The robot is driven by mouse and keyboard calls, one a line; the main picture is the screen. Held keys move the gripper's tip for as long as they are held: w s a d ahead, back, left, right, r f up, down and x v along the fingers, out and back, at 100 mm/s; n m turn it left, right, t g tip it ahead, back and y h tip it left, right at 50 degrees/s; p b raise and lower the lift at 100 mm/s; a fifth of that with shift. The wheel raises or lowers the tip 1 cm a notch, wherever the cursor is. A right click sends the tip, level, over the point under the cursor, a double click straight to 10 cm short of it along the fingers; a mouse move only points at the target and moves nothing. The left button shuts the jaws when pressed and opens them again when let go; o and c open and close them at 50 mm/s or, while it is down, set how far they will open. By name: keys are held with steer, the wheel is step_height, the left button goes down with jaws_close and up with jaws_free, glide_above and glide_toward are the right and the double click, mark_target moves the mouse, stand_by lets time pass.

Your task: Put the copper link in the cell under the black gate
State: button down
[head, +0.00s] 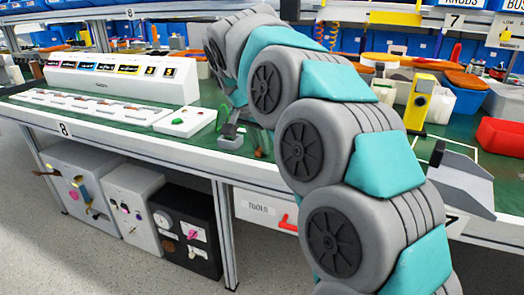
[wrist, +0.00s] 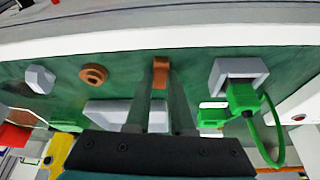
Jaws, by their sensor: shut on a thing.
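In the wrist view a copper-coloured piece (wrist: 160,72), seemingly the copper link, sits between the tips of my gripper (wrist: 160,85). The fingers are close on it, over the green bench top. In the head view my arm hides most of the gripper, and a small copper-brown bit shows low beside the arm. A long white console (head: 120,82) with a row of coloured labels stands at the left, with a low white strip of cells (head: 85,106) in front. I cannot tell which gate is black at this size.
A grey socket block (wrist: 238,72) with a green plug and cable stands right of the gripper in the wrist view. A copper ring (wrist: 93,75) and a grey nut-like piece (wrist: 40,79) lie left. A white button box (head: 185,122) is beside the cell strip.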

mark_target(260, 149)
steer(key=shift+r+b, duration=0.3)
steer(key=shift+r, duration=1.45)
steer(key=s+d+r+b, duration=0.1)
steer(key=s+d, duration=0.3)
steer(key=s, duration=1.1)
steer(key=shift+s+d+r+b, duration=0.15)
steer(key=shift+s+r+b, duration=0.1)
steer(key=shift+b, duration=0.65)
